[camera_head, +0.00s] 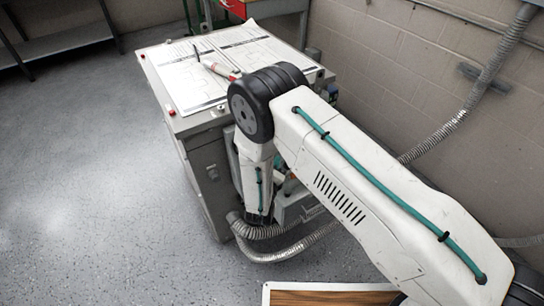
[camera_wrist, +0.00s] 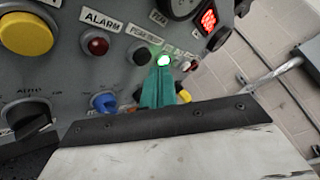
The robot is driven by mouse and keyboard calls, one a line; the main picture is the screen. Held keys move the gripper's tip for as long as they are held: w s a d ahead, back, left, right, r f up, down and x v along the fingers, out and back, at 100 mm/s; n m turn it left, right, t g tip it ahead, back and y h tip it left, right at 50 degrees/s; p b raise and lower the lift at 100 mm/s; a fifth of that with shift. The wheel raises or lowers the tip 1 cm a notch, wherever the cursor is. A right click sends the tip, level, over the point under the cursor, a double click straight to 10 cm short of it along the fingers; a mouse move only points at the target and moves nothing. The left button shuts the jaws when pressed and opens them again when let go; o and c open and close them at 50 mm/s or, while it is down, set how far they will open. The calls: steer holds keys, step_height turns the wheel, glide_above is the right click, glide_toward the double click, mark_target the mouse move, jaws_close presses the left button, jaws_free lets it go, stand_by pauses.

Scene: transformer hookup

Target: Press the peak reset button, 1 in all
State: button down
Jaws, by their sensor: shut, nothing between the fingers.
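In the wrist view, a grey control panel (camera_wrist: 63,70) fills the upper left. A label that seems to read PEAK RESET (camera_wrist: 141,31) sits above a dark round button (camera_wrist: 140,56). My gripper (camera_wrist: 163,66), with teal fingers, is shut and empty. Its tips are just right of that dark button in the picture, over a bright white-green spot, a lit lamp or a glint. I cannot tell whether the tips touch the panel. In the head view my arm hides the panel face and the gripper.
Near the tips are a dark red lamp (camera_wrist: 96,43) under an ALARM label, a big yellow button (camera_wrist: 27,34), a blue knob (camera_wrist: 103,101), a black AUTO selector (camera_wrist: 28,118) and a red display (camera_wrist: 209,18). Papers (camera_head: 200,80) lie on the cabinet top. A corrugated conduit (camera_head: 290,249) runs beside the cabinet.

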steer(key=shift+s, duration=0.1)
steer(key=s+d, duration=0.1)
steer(key=s, duration=0.1)
steer(key=s+d, duration=0.1)
steer(key=s, duration=0.1)
steer(key=shift+d+r, duration=0.35)
steer(key=shift+r, duration=0.05)
stand_by(0.8)
